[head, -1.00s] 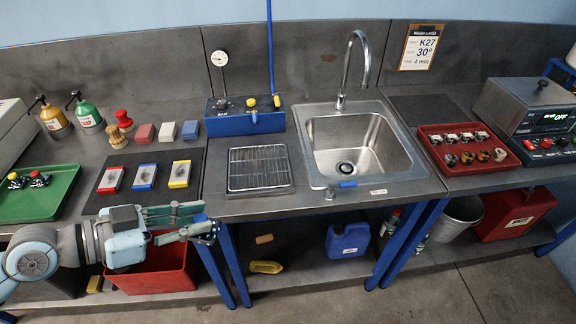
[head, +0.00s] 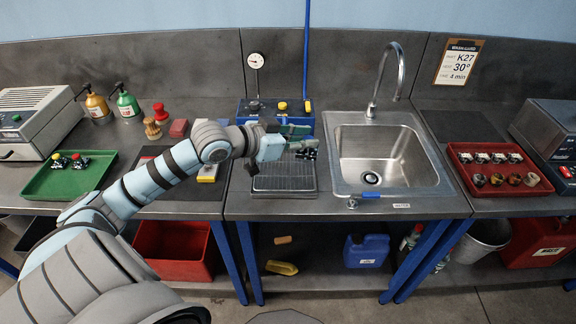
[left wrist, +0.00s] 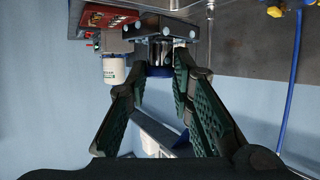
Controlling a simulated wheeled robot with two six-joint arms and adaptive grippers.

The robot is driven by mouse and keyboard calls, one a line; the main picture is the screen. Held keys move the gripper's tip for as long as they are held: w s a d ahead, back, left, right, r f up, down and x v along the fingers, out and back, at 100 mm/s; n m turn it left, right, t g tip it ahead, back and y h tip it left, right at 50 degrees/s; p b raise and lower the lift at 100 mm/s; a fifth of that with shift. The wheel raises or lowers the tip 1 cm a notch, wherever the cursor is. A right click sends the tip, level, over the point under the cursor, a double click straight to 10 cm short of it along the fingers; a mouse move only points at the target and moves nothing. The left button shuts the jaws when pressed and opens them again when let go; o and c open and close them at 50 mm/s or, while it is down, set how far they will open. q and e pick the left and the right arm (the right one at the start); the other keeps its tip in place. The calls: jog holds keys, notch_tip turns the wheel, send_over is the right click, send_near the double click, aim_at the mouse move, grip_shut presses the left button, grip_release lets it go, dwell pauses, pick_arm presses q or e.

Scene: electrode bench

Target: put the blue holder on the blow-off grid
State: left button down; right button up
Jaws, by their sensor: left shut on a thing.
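My left gripper (head: 299,141) reaches over the far part of the blow-off grid (head: 285,184), a wire rack in a metal frame left of the sink. It is shut on the blue holder (head: 308,153), which looks small and dark in the head view. In the left wrist view the blue holder (left wrist: 158,71) shows a blue part and a grey metal block between the fingertips (left wrist: 160,82). The holder appears raised above the grid, but the exact gap cannot be told. My arm and gripper hide part of the grid's far left. My right gripper is not in view.
A blue box with knobs (head: 253,109) stands just behind the grid. The sink (head: 436,180) is to the right. A green tray (head: 75,183) with two holders lies at left; a red tray (head: 462,174) with several parts lies at right. The grid's near part is bare.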

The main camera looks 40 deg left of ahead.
pick_arm(q)
jog(key=w+a+r+n+y, duration=0.3)
jog(key=w+a+n+y, duration=0.35)
jog(key=a, duration=0.35)
jog(key=shift+y, duration=0.55)
jog(key=f, duration=0.6)
jog(key=f+b, duration=0.1)
jog(key=f, duration=0.6)
jog(key=f+b, duration=0.1)
jog(key=f, duration=0.5)
jog(key=shift+s+a+f, duration=0.25)
jog(key=shift+s+f, duration=0.05)
jog(key=shift+s, duration=0.1)
jog(key=c, duration=1.4)
grip_release()
jog(key=shift+r, duration=0.1)
jog(key=p+v, duration=0.2)
jog(key=v, duration=1)
jog(key=shift+s, duration=0.1)
